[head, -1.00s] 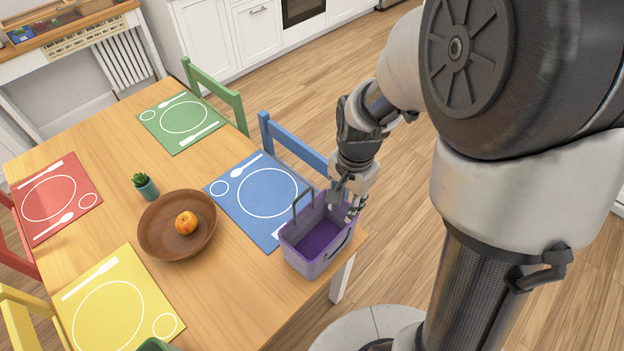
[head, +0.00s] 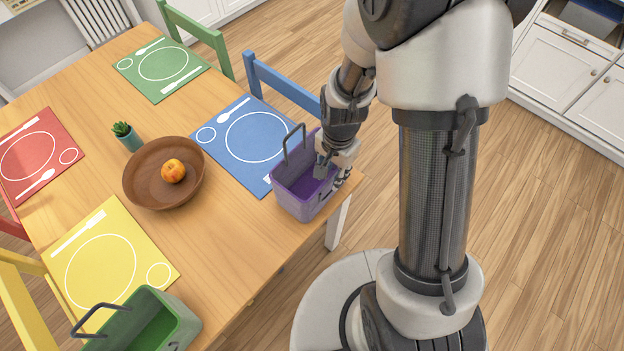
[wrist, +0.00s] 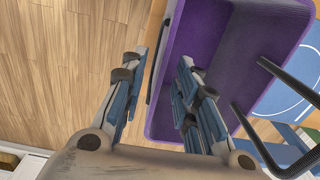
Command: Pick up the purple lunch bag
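The purple lunch bag (head: 292,198) is an open-topped box with dark handles, standing upright near the table's right corner. In the wrist view its purple inside (wrist: 235,55) fills the right half and looks empty. My gripper (head: 333,172) is at the bag's right wall. The wrist view shows my gripper (wrist: 160,70) with its fingers apart, one inside the bag and one outside, with the near wall between them. A gap shows beside the wall, so the fingers do not look closed on it.
The bag stands beside the blue placemat (head: 228,150) on the wooden table (head: 235,215). A brown bowl (head: 140,188) with an orange fruit, a small plant (head: 128,137) and a green bag (head: 180,320) are further left. A blue chair (head: 285,88) stands behind the bag.

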